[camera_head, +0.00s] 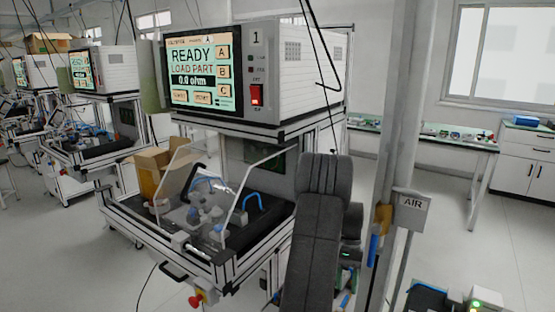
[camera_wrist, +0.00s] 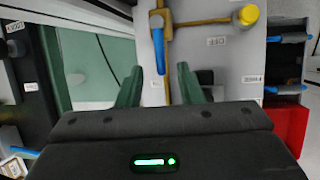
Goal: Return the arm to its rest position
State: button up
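My gripper (camera_wrist: 158,88) shows in the wrist view with its two green fingers apart and nothing held between them. Beyond the fingers are a blue handle (camera_wrist: 158,50) on brass-coloured piping and a yellow knob (camera_wrist: 248,15). Whether the fingers touch anything is not visible, but they look clear of the handle. The station screen (camera_head: 202,68) reads READY, LOAD PART, 0.0 ohm.
A clear guard (camera_head: 245,190) stands over the station's fixture, with a cardboard box (camera_head: 150,170) behind it. A grey post with an AIR sign (camera_head: 412,203) and a blue handle (camera_head: 373,249) stands close right of my arm.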

jog(key=x, duration=0.2)
jog(key=shift+s+a+f, duration=0.15)
jog(key=shift+a+f, duration=0.05)
jog(key=shift+f, duration=0.15)
jog(key=shift+w+a+r+n+h, duration=0.1)
jog(key=shift+a+n+h, duration=0.15)
jog(key=shift+n, duration=0.35)
jog(key=shift+w+a+n+h, duration=0.15)
jog(key=shift+n+h, duration=0.1)
jog(key=shift+n, duration=0.35)
jog(key=shift+a+b, duration=0.1)
jog(key=shift+b, duration=0.25)
